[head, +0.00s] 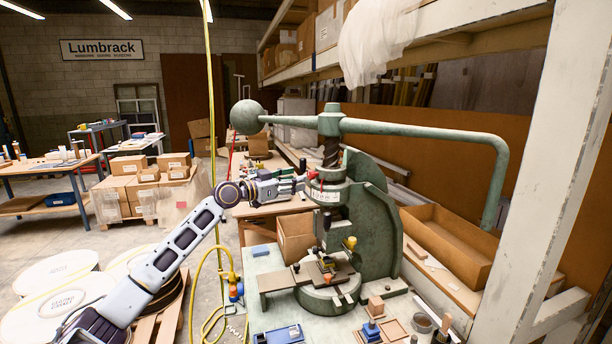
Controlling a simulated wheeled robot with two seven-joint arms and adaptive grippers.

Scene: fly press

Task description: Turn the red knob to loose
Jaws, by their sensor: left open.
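The green fly press (370,215) stands on the bench at the centre right. The small red knob (313,175) is on the left side of the press's collar, below the screw. A pale ring with dark markings (326,194) sits just under it; I cannot read the markings. My left gripper (301,182) comes in from the left at about the knob's height. It is open, with its fingertips close to the knob. I cannot tell whether they touch it. My right gripper is not in view.
The press's long handle bar (425,130) with a ball weight (247,117) spans above my left gripper. A yellow-knobbed part (350,243) and a flat plate (275,281) sit below. An open wooden tray (450,240) is at right. A yellow hose hangs near my arm.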

